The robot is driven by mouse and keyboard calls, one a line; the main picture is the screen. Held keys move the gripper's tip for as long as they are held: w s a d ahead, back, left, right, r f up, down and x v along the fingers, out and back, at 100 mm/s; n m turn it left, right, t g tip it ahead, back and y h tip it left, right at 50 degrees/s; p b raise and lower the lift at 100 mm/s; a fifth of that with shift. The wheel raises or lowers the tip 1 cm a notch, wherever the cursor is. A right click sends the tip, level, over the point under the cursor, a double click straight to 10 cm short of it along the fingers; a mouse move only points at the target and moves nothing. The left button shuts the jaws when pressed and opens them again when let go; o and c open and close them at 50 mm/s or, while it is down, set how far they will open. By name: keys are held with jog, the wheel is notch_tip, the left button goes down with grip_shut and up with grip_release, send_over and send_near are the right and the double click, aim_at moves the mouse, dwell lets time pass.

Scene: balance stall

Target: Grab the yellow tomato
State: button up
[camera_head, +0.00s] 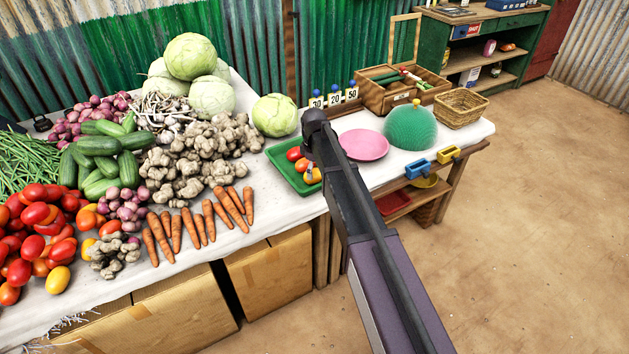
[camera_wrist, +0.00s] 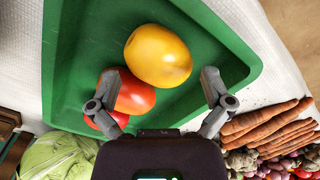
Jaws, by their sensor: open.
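A yellow tomato (camera_wrist: 158,55) lies in a green tray (camera_wrist: 232,50) in the wrist view, beside an orange-red tomato (camera_wrist: 134,93) and a redder one (camera_wrist: 107,120) partly hidden by a finger. My gripper (camera_wrist: 160,75) is open, its fingers spread to either side, with the yellow tomato ahead of and between the fingertips. I cannot tell whether they touch anything. In the head view the tray (camera_head: 274,153) is on the table and the yellow tomato (camera_head: 313,177) is at its near right; my arm hides most of the gripper. Another yellow tomato (camera_head: 57,280) lies at the lower left.
Carrots (camera_head: 208,220), ginger (camera_head: 195,160), a cabbage (camera_head: 275,115) and a tomato pile (camera_head: 35,230) crowd the table left of the tray. To the right are a pink plate (camera_head: 364,145), a green dome (camera_head: 410,128) and a basket (camera_head: 461,107).

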jog(key=shift+f+b, duration=0.95)
jog(key=shift+f, duration=0.3)
jog(key=c, duration=0.9)
